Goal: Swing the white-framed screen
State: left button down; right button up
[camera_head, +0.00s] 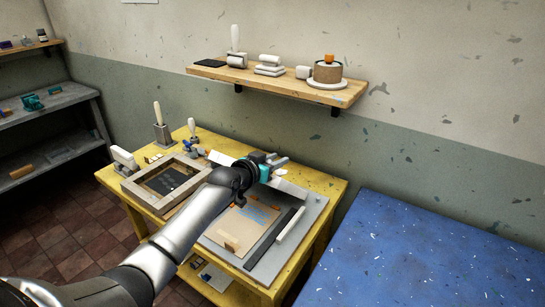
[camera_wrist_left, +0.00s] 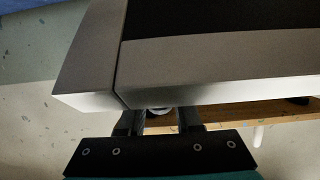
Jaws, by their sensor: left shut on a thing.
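The white-framed screen (camera_head: 291,188) shows in the head view as a pale bar on both sides of my left gripper (camera_head: 276,166), above the grey base board. My arm hides much of it, and its exact tilt is hard to tell. In the left wrist view the screen's pale frame (camera_wrist_left: 220,76) crosses the top, with a corner at left and a dark panel inside. My left gripper (camera_wrist_left: 160,118) is shut on the frame's edge there; its fingertips are partly hidden by the frame. My right gripper is not in view.
Below lies a grey base board (camera_head: 316,214) with a tan printed sheet (camera_head: 240,222), a dark strip and a pale bar. A wooden frame (camera_head: 134,192) lies at left on the yellow table (camera_head: 327,183). A wall shelf (camera_head: 288,86) hangs behind; a blue table (camera_head: 425,255) stands right.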

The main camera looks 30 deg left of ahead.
pick_arm(q)
jog(key=shift+w+r+g+p, duration=0.45)
jog(key=shift+w+p, duration=0.25)
jog(key=shift+w, duration=0.1)
jog(key=c, duration=0.6)
grip_release()
jog(key=p+v, duration=0.1)
jog(key=v, duration=1.4)
jog(key=shift+s+d, duration=0.1)
jog(key=shift+s, duration=0.05)
